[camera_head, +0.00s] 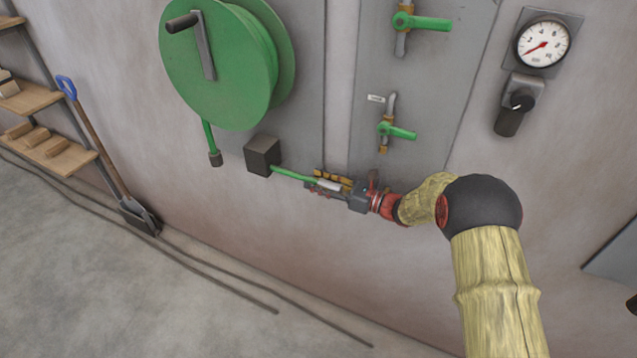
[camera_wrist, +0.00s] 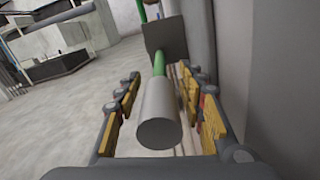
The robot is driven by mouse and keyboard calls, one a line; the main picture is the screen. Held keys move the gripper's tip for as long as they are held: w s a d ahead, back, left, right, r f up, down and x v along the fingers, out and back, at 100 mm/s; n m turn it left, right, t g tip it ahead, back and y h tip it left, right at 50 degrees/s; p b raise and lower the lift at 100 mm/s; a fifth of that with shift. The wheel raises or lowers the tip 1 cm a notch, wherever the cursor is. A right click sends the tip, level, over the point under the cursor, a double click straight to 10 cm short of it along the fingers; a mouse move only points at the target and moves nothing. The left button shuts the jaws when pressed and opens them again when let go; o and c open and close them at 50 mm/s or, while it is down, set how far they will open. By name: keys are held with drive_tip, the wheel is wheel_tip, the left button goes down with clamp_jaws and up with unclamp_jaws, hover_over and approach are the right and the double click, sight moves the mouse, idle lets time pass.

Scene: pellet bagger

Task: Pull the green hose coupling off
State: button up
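The hose coupling is a light grey cylinder (camera_wrist: 158,112) on the end of a short green hose (camera_head: 291,174). The hose comes out of a dark box (camera_head: 262,156) on the wall; the box also shows in the wrist view (camera_wrist: 167,36). My gripper (camera_wrist: 166,84) is open around the coupling, with one yellow-padded finger on each side. A gap shows between the left finger and the coupling; the right finger is closer, and I cannot tell whether it touches. In the head view my gripper (camera_head: 325,180) partly covers the coupling (camera_head: 329,185).
Green-handled valves (camera_head: 397,131) and a gauge (camera_head: 543,43) are on the wall. A shovel (camera_head: 105,150) and shelves stand left. The wall is close behind my gripper.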

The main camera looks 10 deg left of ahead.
drive_tip(key=shift+o, duration=0.2)
drive_tip(key=shift+d, duration=0.1)
drive_tip(key=v, duration=1.2)
